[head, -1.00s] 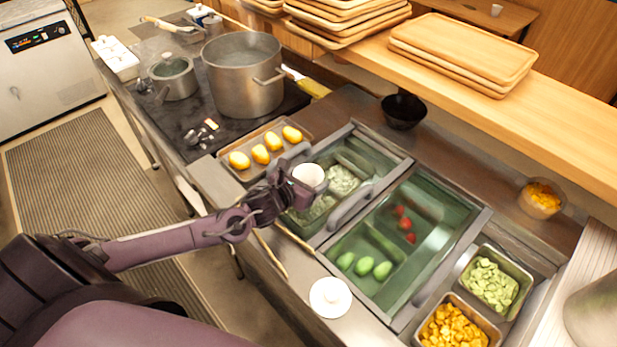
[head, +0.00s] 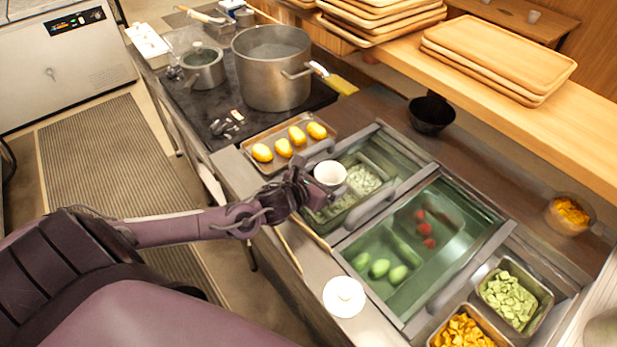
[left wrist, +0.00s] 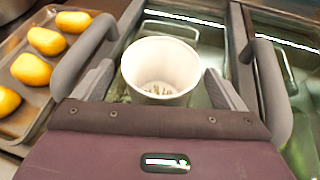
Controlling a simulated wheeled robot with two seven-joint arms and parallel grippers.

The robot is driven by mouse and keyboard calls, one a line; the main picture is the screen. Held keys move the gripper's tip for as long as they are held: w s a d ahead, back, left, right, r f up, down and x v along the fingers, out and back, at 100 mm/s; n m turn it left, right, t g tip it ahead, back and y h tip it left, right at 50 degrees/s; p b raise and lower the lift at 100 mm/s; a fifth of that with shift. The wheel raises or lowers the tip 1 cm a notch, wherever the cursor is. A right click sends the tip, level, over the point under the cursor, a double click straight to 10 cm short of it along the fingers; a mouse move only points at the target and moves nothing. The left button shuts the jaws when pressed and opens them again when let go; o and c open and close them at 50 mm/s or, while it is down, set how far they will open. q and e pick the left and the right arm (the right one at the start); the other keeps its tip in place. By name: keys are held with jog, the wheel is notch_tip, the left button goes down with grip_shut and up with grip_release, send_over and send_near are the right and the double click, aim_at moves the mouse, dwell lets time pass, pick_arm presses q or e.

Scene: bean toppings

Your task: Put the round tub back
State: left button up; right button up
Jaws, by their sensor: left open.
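The round tub (head: 330,174) is a white, open-topped cup at the near side of the left cold well, beside green chopped toppings. In the left wrist view the tub (left wrist: 160,68) is upright between my two fingers, with a few small bits visible inside. My left gripper (head: 313,186) is open, with one finger on each side of the tub and narrow gaps showing in the left wrist view. Whether the tub rests on something below is hidden. My right gripper is not in view.
A tray of yellow items (head: 291,143) lies left of the well. A white round lid-like piece (head: 344,297) lies on the near counter. A large pot (head: 272,75) stands on the stove behind.

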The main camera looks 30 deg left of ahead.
pick_arm(q)
jog(key=v, duration=0.9)
jog(key=shift+s+b, duration=0.3)
jog(key=shift+b, duration=0.15)
jog(key=shift+r, duration=0.15)
